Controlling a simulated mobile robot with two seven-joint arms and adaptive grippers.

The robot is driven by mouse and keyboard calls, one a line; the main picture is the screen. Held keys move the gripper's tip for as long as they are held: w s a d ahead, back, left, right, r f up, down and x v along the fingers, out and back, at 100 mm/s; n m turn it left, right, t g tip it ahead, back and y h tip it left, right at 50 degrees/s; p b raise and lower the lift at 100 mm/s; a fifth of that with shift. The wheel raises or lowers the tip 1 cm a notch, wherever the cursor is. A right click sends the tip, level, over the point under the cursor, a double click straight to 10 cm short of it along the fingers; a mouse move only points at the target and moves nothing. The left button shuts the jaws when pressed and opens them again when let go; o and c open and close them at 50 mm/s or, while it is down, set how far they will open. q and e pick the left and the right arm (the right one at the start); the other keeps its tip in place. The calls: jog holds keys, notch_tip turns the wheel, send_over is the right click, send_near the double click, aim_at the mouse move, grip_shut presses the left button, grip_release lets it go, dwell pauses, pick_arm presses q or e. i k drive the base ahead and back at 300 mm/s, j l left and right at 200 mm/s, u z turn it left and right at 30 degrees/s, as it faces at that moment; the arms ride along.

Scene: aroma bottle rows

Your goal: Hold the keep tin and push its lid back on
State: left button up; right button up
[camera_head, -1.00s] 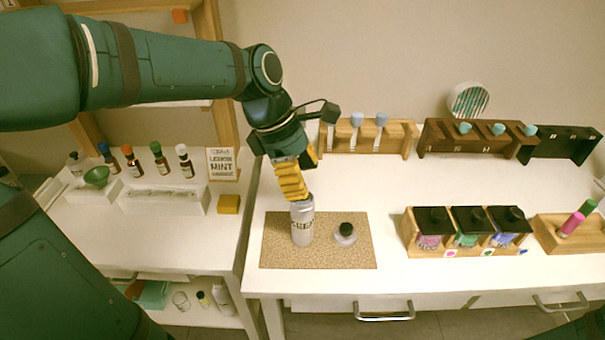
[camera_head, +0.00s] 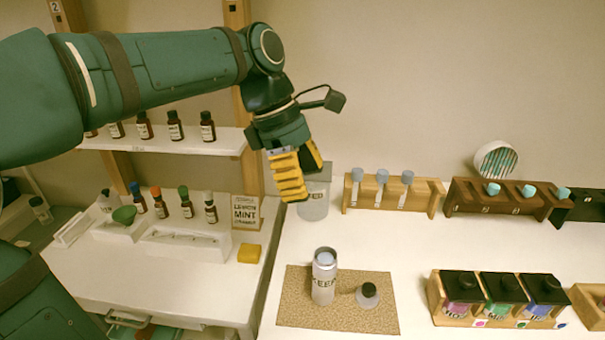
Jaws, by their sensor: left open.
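The keep tin (camera_head: 323,280) is a grey-white cylinder with "KEEP" lettering. It stands upright and open-topped on the cork mat (camera_head: 300,312). A lid with a black knob (camera_head: 369,294) rests on the mat to the right of the tin, apart from it. My left gripper (camera_head: 304,196), with yellow ribbed fingers, is open, above and behind the tin and clear of it. My right gripper is not in view.
A translucent container (camera_head: 315,203) stands behind the left gripper. A wooden rack (camera_head: 352,206) is at the back, and a box of black-topped jars (camera_head: 440,305) at right. A yellow block (camera_head: 249,253) and bottles are on the left table.

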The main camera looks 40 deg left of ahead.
aim_at(324, 276)
jog(key=k, duration=1)
